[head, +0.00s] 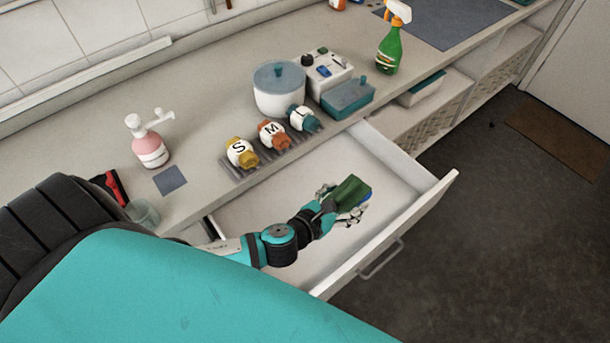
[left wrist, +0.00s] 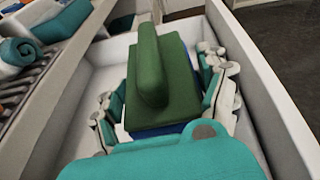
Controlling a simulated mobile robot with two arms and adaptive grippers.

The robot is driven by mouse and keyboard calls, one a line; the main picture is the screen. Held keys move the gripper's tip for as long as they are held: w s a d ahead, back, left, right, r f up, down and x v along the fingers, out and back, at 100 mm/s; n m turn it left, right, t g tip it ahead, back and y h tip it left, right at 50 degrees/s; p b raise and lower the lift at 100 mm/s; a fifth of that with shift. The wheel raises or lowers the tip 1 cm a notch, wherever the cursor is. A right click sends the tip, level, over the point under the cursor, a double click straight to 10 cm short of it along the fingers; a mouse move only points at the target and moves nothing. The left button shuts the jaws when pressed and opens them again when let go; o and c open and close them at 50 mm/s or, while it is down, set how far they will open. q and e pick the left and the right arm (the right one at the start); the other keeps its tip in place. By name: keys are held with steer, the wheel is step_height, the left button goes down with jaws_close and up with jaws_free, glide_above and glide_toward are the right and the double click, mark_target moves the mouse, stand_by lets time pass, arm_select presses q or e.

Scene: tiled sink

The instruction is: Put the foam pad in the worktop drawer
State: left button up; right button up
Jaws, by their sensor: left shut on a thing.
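The foam pad (head: 348,190) is green with a raised ridge and a blue underside. It also shows in the left wrist view (left wrist: 175,88), between my fingers. My left gripper (head: 343,207) is shut on the pad, with one finger on each side of it in the left wrist view (left wrist: 165,103). The worktop drawer (head: 425,205) is pulled out and white inside. The pad and gripper are over its open interior; I cannot tell the pad's height above the drawer floor. My right gripper is not in view.
The visible drawer floor is clear.

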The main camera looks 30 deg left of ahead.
arm_select(q)
steer(key=shift+m+g+h, duration=0.5)
steer(key=shift+m+h, duration=0.2)
steer(key=shift+m, duration=0.1)
steer(key=w+f+b, duration=0.2)
steer(key=f, duration=0.1)
steer(key=w+f+b, duration=0.1)
steer(key=w+f, duration=0.1)
steer(key=f, duration=0.2)
steer(key=w+f+b, duration=0.2)
steer(key=f, duration=0.2)
steer(key=shift+a+f+b, duration=0.25)
steer(key=shift+b, duration=0.1)
step_height(320, 180, down, 4)
steer(key=b, duration=0.4)
steer(key=shift+r, duration=0.2)
steer(key=shift+f, duration=0.3)
steer(key=shift+r, duration=0.1)
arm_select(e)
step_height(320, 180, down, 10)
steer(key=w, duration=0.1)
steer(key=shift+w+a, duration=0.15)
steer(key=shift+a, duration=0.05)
arm_select(q)
steer(key=o, duration=1.2)
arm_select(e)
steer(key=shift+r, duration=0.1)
